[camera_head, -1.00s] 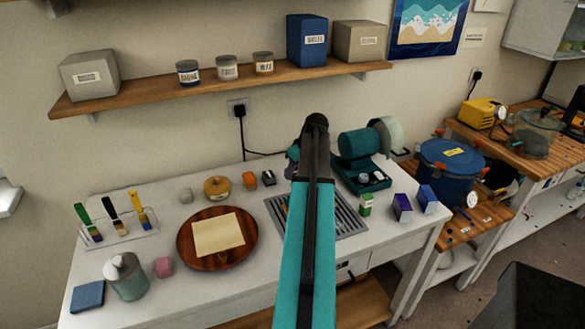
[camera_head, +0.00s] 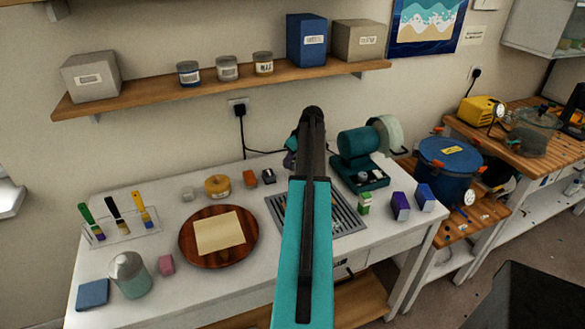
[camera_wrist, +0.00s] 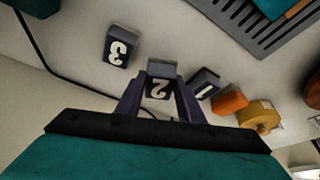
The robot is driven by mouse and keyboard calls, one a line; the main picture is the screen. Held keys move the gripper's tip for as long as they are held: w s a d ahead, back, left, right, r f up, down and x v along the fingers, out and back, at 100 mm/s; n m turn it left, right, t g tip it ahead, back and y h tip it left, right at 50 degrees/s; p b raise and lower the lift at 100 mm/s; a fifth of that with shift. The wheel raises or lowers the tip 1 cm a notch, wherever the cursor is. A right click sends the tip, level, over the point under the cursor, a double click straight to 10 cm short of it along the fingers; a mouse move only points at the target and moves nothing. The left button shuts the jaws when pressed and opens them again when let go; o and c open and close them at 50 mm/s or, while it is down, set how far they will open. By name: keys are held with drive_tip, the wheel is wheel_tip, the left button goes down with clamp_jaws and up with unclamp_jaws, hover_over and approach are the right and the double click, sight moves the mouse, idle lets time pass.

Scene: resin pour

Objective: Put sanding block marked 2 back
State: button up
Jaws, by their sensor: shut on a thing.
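Sanding block 2 (camera_wrist: 159,88) is a small dark block with a light top and a white numeral, seen in the wrist view. My gripper (camera_wrist: 161,80) is shut on it, one finger on each side. Block 3 (camera_wrist: 117,50) stands apart to its left, and block 1 (camera_wrist: 203,84) is close to its right. Block 2 is in line between them; whether it touches the table cannot be told.
An orange block (camera_wrist: 230,102) and a yellow tape roll (camera_wrist: 259,116) lie right of block 1. A slotted grey tray (camera_head: 345,218) and a teal machine (camera_head: 357,143) are near my arm. A black cable (camera_wrist: 50,60) runs along the wall side.

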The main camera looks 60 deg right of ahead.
sight(293, 167)
drive_tip(key=shift+f, duration=0.15)
drive_tip(key=shift+f+p, duration=0.95)
drive_tip(key=shift+f, duration=0.65)
drive_tip(key=shift+f, duration=0.2)
drive_tip(key=o, duration=1)
drive_tip(key=shift+r, duration=0.25)
drive_tip(key=b+v, duration=0.3)
drive_tip(key=v, duration=0.9)
